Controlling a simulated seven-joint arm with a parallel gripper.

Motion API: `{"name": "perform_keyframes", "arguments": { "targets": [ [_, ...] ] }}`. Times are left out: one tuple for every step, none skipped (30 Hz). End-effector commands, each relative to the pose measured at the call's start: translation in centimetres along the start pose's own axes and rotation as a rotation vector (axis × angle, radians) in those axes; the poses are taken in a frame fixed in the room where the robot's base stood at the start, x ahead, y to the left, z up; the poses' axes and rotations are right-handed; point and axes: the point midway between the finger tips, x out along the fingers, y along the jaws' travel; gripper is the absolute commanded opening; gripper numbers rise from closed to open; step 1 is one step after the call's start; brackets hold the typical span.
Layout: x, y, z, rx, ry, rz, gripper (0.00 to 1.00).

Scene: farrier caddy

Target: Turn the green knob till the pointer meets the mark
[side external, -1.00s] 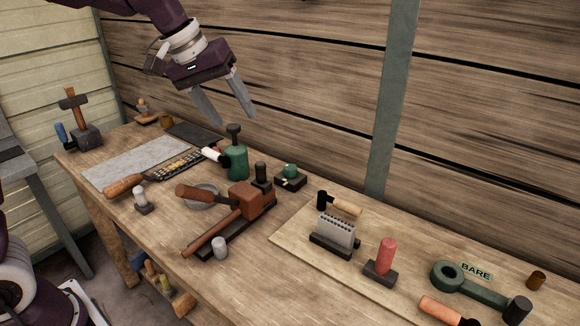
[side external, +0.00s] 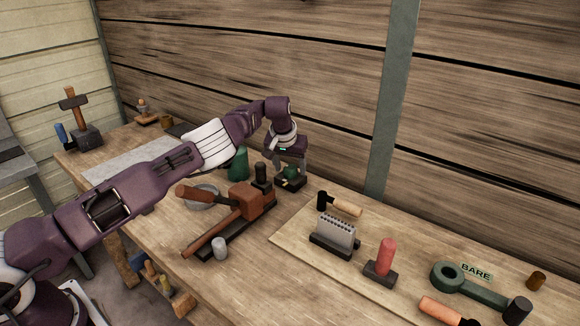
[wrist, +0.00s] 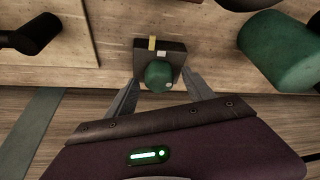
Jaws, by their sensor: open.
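The green knob (wrist: 158,76) sits on a small dark block (wrist: 146,49) with a yellow mark (wrist: 152,43) and a white patch (wrist: 161,53) on top. A small pale spot shows on the knob's lower right edge; I cannot tell which one is the pointer. In the side external view the knob (side external: 290,171) is partly hidden by my gripper. My gripper (wrist: 159,84) is open, pointing down, with one finger on each side of the knob. I cannot tell whether the fingers touch it.
A green bottle (side external: 238,163) stands left of the block, partly behind my arm. A black-topped post (side external: 262,173) and a brown block tool (side external: 247,200) are close in front. A hammer (side external: 340,204) lies to the right. The board's front right is partly clear.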

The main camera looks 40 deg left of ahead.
Motion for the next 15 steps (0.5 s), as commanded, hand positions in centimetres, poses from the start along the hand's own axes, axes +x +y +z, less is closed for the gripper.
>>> {"name": "perform_keyframes", "arguments": {
  "targets": [
    [0.10,-0.01,0.00,0.000,0.000,0.000,0.61],
    [0.11,0.00,0.00,-0.001,0.000,0.000,0.61],
    [0.10,0.01,-0.01,-0.001,0.000,0.001,0.61],
    [0.09,0.01,-0.01,-0.001,0.000,0.001,0.61],
    [0.08,0.01,0.00,-0.001,0.000,0.001,0.61],
    [0.08,0.01,-0.01,-0.001,0.000,0.001,0.61],
    [0.07,0.01,0.00,-0.001,0.000,0.001,0.57],
    [0.07,0.01,0.00,-0.001,0.000,0.001,0.51],
    [0.07,0.01,0.00,-0.001,0.000,0.001,0.43],
    [0.06,0.01,0.00,-0.001,0.000,0.001,0.38],
    [0.06,0.01,-0.01,-0.001,0.000,0.001,0.32],
    [0.06,0.01,-0.01,-0.001,0.000,0.001,0.24],
    [0.06,0.01,-0.01,-0.001,0.000,0.001,0.18],
    [0.05,0.00,-0.01,-0.001,0.000,0.001,0.12],
    [0.05,0.00,-0.01,-0.001,0.000,0.000,0.04]
  ]
}}
